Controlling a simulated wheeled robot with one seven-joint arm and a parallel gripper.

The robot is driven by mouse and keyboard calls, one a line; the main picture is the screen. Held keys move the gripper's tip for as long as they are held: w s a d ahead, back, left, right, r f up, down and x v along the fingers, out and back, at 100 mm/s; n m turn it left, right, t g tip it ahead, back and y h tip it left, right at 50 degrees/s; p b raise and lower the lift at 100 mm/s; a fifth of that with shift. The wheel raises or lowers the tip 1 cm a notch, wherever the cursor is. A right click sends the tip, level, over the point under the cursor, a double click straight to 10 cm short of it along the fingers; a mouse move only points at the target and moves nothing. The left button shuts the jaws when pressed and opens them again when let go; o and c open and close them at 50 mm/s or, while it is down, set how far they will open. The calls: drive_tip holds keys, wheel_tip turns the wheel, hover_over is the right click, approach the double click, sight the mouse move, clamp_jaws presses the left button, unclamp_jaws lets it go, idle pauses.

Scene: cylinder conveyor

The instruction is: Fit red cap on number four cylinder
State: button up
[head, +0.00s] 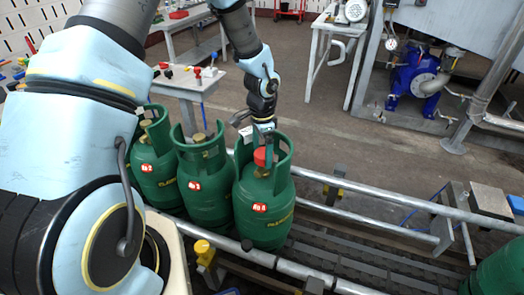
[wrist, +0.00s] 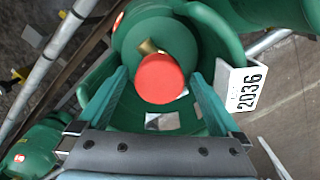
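The number four cylinder (head: 262,212) is green, with a red label on its front, and stands upright on the conveyor at the right end of a row. The red cap (head: 263,157) is inside its collar at the valve. In the wrist view, the cap (wrist: 160,78) lies between the teal fingers of my gripper (wrist: 158,72), with a gap on each side. A brass valve part (wrist: 148,47) shows beside it. My gripper (head: 264,135) is open, pointing down into the collar. I cannot tell whether the cap is fully seated.
Green cylinders number three (head: 205,185) and number two (head: 155,172) stand close on the left. Metal rails (head: 340,183) flank the conveyor (head: 345,255). A small table (head: 190,82) with red-capped items stands behind.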

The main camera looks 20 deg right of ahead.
sight(261, 153)
wheel_tip(261, 153, up, 11)
drive_tip(key=b, duration=0.1)
idle(0.6)
drive_tip(key=shift+f, duration=0.1)
drive_tip(key=shift+a, duration=0.1)
